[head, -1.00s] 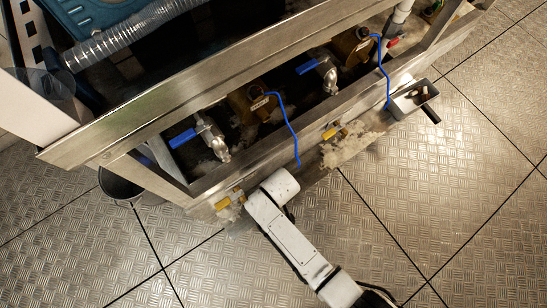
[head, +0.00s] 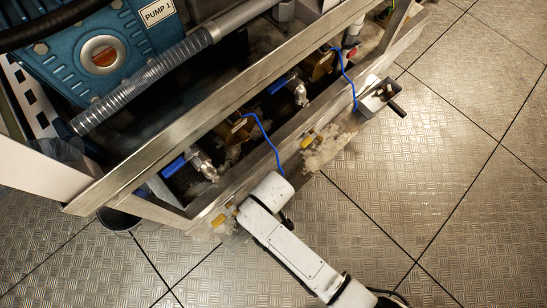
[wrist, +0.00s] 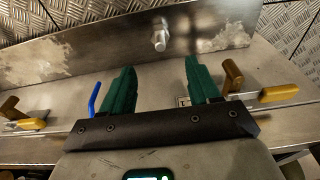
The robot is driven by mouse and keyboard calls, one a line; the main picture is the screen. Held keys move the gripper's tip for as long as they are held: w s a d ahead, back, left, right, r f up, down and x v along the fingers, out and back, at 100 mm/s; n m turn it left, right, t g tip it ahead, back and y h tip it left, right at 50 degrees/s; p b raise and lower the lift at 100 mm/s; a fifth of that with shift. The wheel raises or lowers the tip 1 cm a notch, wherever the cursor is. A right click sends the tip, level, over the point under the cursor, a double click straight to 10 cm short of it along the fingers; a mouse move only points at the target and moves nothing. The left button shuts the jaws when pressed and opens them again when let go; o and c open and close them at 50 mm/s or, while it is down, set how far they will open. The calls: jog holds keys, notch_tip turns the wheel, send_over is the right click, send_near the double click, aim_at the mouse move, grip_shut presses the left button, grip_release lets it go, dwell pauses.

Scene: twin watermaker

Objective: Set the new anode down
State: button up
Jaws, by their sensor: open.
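My gripper (wrist: 156,65) is open in the wrist view, its two green fingers apart with nothing between them. Beyond the fingertips, a small pale grey metal piece (wrist: 159,38) stands out against a stained steel plate (wrist: 205,40). It may be the anode or a fitting; I cannot tell. In the head view my white arm reaches up to the front of the steel frame (head: 235,195), and its wrist hides the fingers. No anode can be made out for sure in the head view.
Blue-handled valves (head: 180,163) and brass fittings (head: 235,128) sit behind the front rail. A blue wire (head: 268,140) hangs over it. A small grey box (head: 372,103) holds small items at the frame's right end. A bucket (head: 118,220) stands left. The floor at right is clear.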

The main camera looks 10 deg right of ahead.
jog(key=shift+d, duration=0.1)
jog(key=s+d+r+m, duration=0.2)
jog(key=s+d+r, duration=0.2)
jog(key=d, duration=0.4)
jog(key=s+d+r+m, duration=0.2)
jog(key=s+d+r, duration=0.2)
jog(key=d, duration=0.5)
jog(key=s+d+r+m+h, duration=0.1)
jog(key=s+d+r+m, duration=0.2)
jog(key=d+r, duration=0.5)
jog(key=shift+s+d, duration=0.45)
jog(key=shift+s, duration=0.3)
jog(key=shift+c, duration=0.2)
